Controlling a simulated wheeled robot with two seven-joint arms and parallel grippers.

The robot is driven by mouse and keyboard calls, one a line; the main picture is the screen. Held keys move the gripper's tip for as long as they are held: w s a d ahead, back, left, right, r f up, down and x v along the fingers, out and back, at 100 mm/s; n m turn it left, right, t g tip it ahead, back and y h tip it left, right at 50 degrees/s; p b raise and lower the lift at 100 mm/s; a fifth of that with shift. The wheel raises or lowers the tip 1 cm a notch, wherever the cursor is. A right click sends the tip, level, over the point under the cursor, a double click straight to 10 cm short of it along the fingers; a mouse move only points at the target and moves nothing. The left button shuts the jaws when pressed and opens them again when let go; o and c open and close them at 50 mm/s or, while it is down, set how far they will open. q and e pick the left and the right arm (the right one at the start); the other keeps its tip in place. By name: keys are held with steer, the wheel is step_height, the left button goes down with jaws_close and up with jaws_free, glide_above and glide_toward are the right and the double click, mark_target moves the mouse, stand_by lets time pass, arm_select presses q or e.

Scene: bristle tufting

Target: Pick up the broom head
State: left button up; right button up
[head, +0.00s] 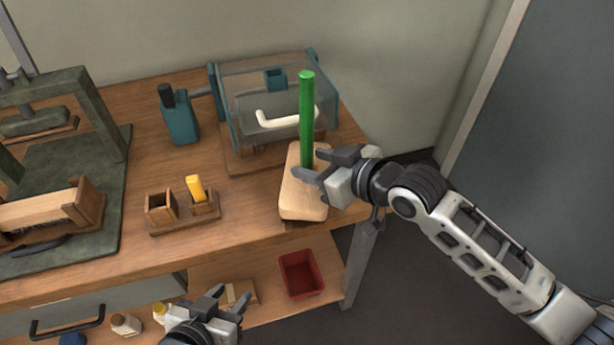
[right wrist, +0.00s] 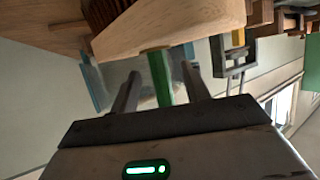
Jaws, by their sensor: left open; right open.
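The broom head is a pale wooden block (head: 300,207) with rounded corners, lying near the table's right front edge. A green handle (head: 307,115) stands up from it. My right gripper (head: 318,167) is open low at the handle, just above the block. In the right wrist view the handle (right wrist: 160,77) shows between the two spread fingers (right wrist: 158,88), with the block (right wrist: 170,25) beyond. I cannot tell whether a finger touches it. My left gripper (head: 228,297) is open and empty, low in front of the table.
A clear-sided machine (head: 270,95) with a white curved bar stands behind the broom head. A teal bottle (head: 179,115), a small wooden holder (head: 184,222) with a yellow piece, and a dark press (head: 70,150) are to the left. A red bin (head: 301,273) sits on the lower shelf.

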steer(key=shift+x, duration=1.2)
jaws_close()
steer(key=shift+r, duration=0.1)
